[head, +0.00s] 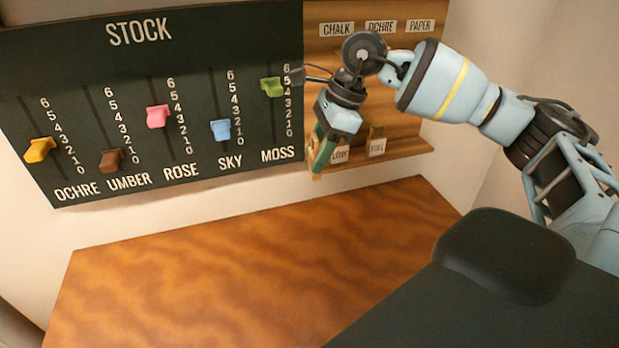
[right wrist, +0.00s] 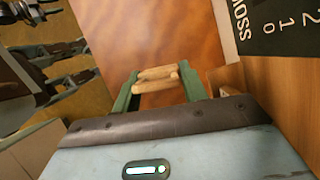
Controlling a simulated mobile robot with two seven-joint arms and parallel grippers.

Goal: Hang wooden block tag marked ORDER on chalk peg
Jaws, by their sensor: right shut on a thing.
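My right gripper (head: 319,160) is in front of the lower left part of the wooden board (head: 318,60). In the right wrist view the green fingers of my right gripper (right wrist: 157,82) are shut on a small pale wooden block (right wrist: 155,76). Its marking cannot be read there, so I cannot tell whether it says ORDER. The CHALK label (head: 338,29) is at the board's top left. My arm covers the area below it, and I cannot make out the chalk peg. My left gripper is not in view.
A tag marked FULL (head: 377,146) and a partly hidden tag (head: 340,155) stand on the board's ledge (head: 400,150). OCHRE (head: 381,27) and PAPER (head: 420,25) labels are beside CHALK. The STOCK board (head: 140,60) with sliders adjoins at left. The brown tabletop (head: 220,280) is clear.

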